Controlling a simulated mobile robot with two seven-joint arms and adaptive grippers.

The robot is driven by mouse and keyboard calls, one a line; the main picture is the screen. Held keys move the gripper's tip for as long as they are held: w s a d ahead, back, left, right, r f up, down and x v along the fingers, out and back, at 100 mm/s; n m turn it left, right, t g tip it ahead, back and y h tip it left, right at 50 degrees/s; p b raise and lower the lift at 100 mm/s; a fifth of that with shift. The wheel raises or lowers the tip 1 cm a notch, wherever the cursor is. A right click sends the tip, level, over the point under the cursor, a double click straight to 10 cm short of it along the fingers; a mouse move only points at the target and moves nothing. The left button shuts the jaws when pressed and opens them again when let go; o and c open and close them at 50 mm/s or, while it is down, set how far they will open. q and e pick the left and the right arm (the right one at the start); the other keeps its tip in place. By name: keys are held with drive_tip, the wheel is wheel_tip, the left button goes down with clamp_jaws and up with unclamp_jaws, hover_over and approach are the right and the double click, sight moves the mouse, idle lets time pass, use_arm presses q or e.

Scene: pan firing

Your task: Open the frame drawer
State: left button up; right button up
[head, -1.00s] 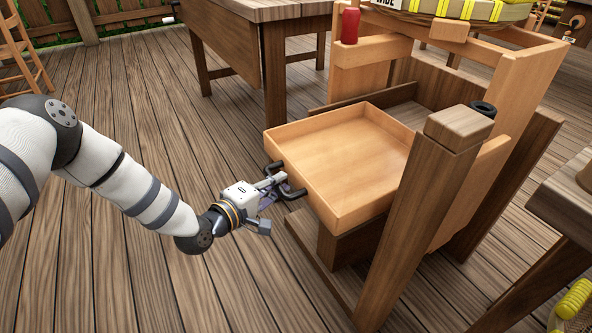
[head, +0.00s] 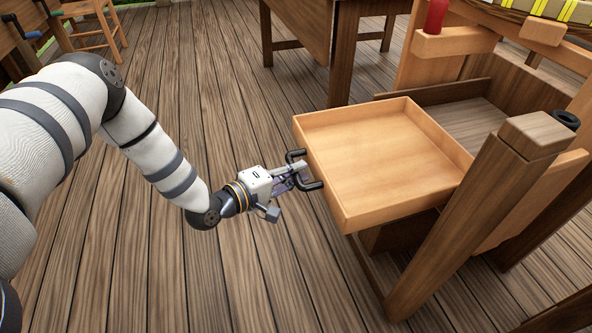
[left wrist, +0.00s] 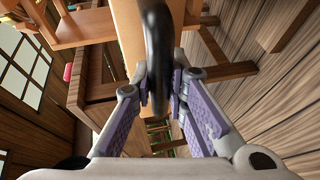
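The frame drawer (head: 385,160) is a light wooden tray pulled well out of the dark wooden frame, and it looks empty. A black bar handle (head: 312,185) is on its left front face. My left gripper (head: 300,172) is at this handle. In the left wrist view the black handle (left wrist: 155,45) runs between the purple-padded fingers of my left gripper (left wrist: 160,95), which are closed in on it from both sides. My right gripper is in neither view.
A dark wooden post (head: 470,220) of the frame stands right of the drawer. A red bottle (head: 436,16) stands on a small shelf behind. A wooden table (head: 335,30) is at the back. The plank floor (head: 150,270) left of the drawer is clear.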

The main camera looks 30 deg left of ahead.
use_arm(q)
drive_tip(key=o, duration=0.4)
drive_tip(key=v, duration=1.2)
drive_tip(key=shift+s+f, duration=0.1)
